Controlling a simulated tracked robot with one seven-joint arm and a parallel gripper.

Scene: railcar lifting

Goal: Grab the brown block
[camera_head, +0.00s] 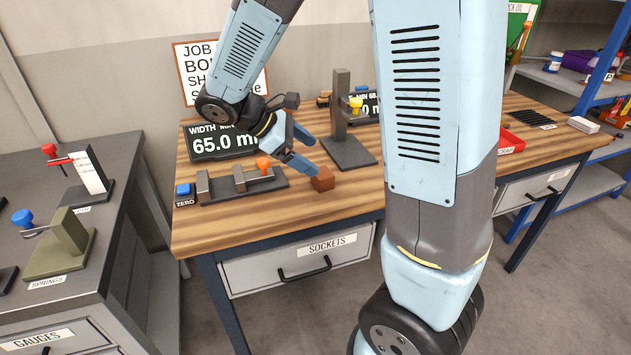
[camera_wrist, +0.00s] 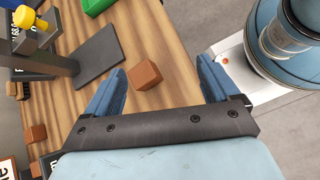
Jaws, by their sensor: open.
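The brown block (camera_head: 322,179) sits on the wooden workbench near its front edge, in front of the grey stand. In the wrist view the brown block (camera_wrist: 147,74) lies between the lines of my two fingers, closer to the left finger. My gripper (camera_head: 305,153) is open and empty just behind and above the block. In the wrist view the blue fingers of my gripper (camera_wrist: 163,78) are spread wide. I cannot tell if the left finger touches the block. A second brown block (camera_wrist: 35,133) shows at the lower left of the wrist view.
A grey stand (camera_head: 345,147) with a post rises behind the block. A measuring fixture (camera_head: 238,184) with an orange knob and a width display (camera_head: 221,143) are to the left. A red tray (camera_head: 505,142) is at the right. The bench front edge is close.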

